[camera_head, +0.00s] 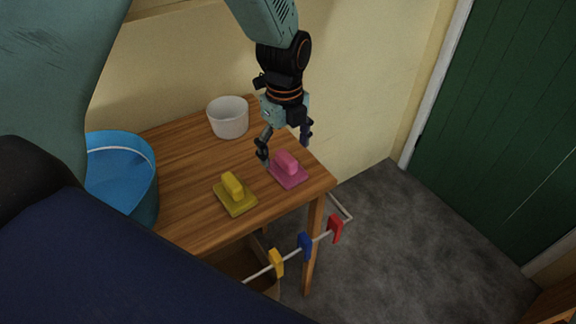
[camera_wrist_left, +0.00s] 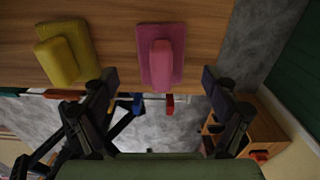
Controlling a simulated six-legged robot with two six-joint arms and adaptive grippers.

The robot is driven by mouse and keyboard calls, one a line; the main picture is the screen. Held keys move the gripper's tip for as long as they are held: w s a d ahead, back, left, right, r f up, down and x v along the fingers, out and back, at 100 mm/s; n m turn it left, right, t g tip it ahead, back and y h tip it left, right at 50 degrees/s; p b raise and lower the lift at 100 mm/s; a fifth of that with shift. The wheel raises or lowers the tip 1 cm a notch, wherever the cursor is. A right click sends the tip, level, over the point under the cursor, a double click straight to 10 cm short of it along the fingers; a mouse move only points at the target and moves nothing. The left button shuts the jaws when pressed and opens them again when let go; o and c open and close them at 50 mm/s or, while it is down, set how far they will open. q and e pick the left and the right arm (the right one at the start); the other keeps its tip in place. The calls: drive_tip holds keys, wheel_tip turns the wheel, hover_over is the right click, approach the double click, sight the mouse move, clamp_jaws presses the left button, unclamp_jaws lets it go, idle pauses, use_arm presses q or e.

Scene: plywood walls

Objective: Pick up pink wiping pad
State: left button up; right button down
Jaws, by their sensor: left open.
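The pink wiping pad (camera_head: 289,170) lies flat on the wooden table (camera_head: 188,165) near its right corner, with its raised handle on top. It also shows in the left wrist view (camera_wrist_left: 161,56), beyond and between the fingers. My left gripper (camera_head: 285,145) is open above the pad and slightly behind it. One finger is at the pad's left side in the head view; the other is to its right. In the left wrist view the open fingers (camera_wrist_left: 160,84) are empty. I cannot tell whether either finger touches the pad. My right gripper is not in view.
A yellow pad (camera_head: 235,194) lies left of the pink one. A white pot (camera_head: 228,117) stands at the back and a blue bucket (camera_head: 122,170) at the left. A rail with colored clips (camera_head: 305,246) runs below the table's front edge. Grey floor (camera_head: 400,240) lies right.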

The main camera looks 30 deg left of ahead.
sight(287, 156)
use_arm(q)
wheel_tip(287, 156, down, 4)
drive_tip(key=shift+s+d+r+b, duration=0.1)
drive_tip(key=shift+s+d+b, duration=0.05)
drive_tip(key=shift+b, duration=0.25)
drive_tip(key=shift+f, duration=0.4)
drive_tip(key=shift+w, duration=0.2)
drive_tip(key=shift+c, duration=1)
drive_tip(key=shift+s, duration=0.15)
drive_tip(key=c, duration=1)
wheel_tip(287, 156, up, 9)
drive_tip(key=shift+f+p, duration=0.1)
drive_tip(key=shift+p, duration=0.8)
drive_tip(key=shift+r, duration=0.65)
